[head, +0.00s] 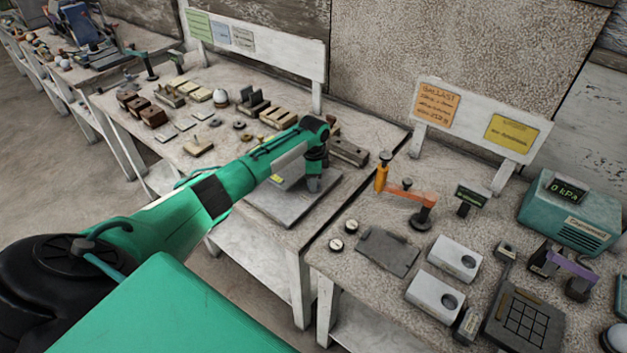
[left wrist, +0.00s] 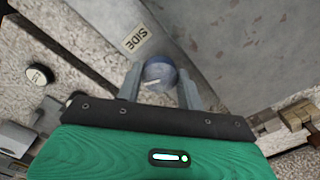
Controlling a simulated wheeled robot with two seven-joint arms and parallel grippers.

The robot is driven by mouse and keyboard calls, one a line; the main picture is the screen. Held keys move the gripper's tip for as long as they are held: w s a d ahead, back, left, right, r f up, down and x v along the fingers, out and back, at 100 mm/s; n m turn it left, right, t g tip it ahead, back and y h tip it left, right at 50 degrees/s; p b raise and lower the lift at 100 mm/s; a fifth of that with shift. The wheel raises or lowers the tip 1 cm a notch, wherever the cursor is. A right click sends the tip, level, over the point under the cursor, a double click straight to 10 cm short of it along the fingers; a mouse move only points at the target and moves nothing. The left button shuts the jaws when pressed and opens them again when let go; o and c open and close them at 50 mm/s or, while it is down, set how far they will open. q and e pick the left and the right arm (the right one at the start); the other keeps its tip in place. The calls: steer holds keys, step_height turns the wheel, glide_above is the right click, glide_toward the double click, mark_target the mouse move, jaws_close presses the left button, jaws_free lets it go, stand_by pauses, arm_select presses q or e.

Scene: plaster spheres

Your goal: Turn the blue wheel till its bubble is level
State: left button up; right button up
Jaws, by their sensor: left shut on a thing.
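The blue wheel (left wrist: 158,72) shows in the left wrist view as a round blue-grey knob with a pale mark on its top. It sits between the two fingers of my left gripper (left wrist: 158,88), which is shut on it. In the head view my left gripper (head: 314,182) reaches down over a grey plate (head: 295,205) at the near edge of the left table, and the wheel is hidden there. A tag reading SIDE (left wrist: 136,40) is beside the wheel. I cannot make out the bubble in either view. My right gripper is not in view.
Several blocks and small parts cover the left table behind my arm, including dark brown blocks (head: 152,115). The right table holds an orange-armed stand (head: 408,196), white blocks with holes (head: 455,257) and a teal gauge box (head: 570,215). A gap separates the tables.

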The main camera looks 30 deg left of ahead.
arm_select(q)
steer(key=m+b, duration=0.1)
steer(key=m, duration=0.4)
steer(key=shift+m, duration=0.3)
steer(key=m+b, duration=0.1)
steer(key=m, duration=0.4)
steer(key=shift+w, duration=0.1)
steer(key=shift+m, duration=0.4)
steer(key=o, duration=1)
steer(key=shift+r, duration=0.15)
step_height(320, 180, up, 14)
steer(key=b, duration=0.3)
steer(key=shift+f, duration=0.2)
steer(key=shift+f, duration=0.1)
